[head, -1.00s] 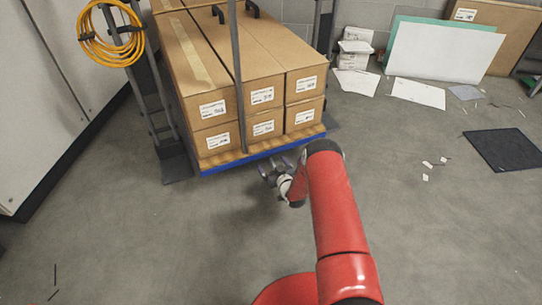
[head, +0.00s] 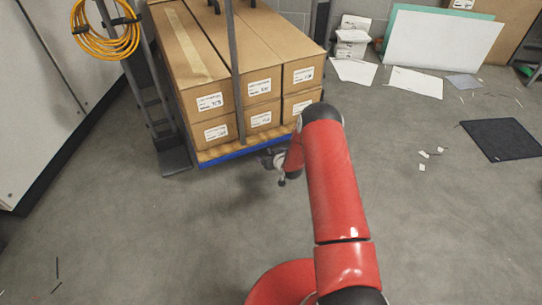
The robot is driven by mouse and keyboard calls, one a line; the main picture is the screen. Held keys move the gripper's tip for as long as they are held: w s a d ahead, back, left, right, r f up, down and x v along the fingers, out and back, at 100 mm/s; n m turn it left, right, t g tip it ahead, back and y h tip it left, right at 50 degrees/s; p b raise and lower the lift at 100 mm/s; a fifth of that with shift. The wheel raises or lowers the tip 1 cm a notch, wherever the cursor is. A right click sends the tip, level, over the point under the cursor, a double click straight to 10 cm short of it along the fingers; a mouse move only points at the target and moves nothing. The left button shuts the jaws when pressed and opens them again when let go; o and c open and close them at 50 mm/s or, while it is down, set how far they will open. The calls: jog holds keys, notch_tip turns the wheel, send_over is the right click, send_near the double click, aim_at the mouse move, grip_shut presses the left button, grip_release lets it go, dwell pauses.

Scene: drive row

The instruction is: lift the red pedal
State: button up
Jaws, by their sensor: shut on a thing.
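No red pedal can be made out; the only red surfaces in view are my own arm. My gripper (head: 271,158) is at the end of the arm, close to the front edge of a blue-edged platform (head: 225,156) loaded with boxes. It is small and partly hidden by my wrist. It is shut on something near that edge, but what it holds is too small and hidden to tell.
Several long cardboard boxes (head: 214,107) are stacked on the platform. A grey post stands in front of them. An orange coiled cable (head: 104,32) hangs at the left. A black mat (head: 500,140) and paper scraps lie at the right.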

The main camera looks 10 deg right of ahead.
jog(key=o, duration=1.1)
jog(key=p+v, duration=0.1)
jog(key=v, duration=0.7)
jog(key=shift+w, duration=0.1)
